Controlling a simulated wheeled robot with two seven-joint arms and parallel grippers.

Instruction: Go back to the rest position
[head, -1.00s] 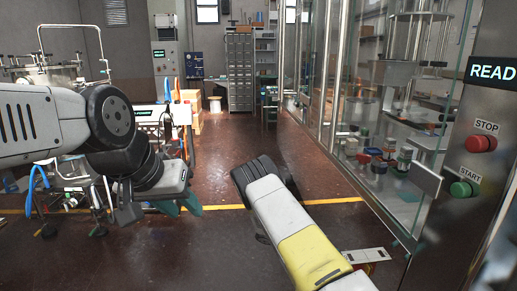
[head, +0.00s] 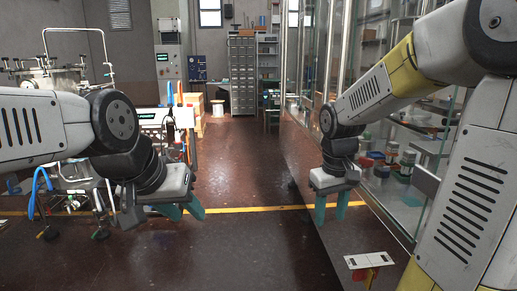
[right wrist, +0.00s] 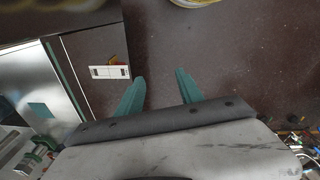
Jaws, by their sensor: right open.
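My left gripper (head: 189,212) hangs in front of the left bench in the head view. Its two teal fingers point down and stand apart, with nothing between them. My right gripper (head: 330,216) hangs near the glass cabinet in the head view. Its teal fingers also show in the right wrist view (right wrist: 160,85), spread apart with bare floor between them. Both grippers are empty.
A glass-walled cabinet (head: 312,170) with several jars (head: 408,160) inside stands close to my right arm. A white plate (head: 370,259) is low at right. A bench with equipment (head: 70,80) is at left. The brown floor (head: 240,165) between is clear.

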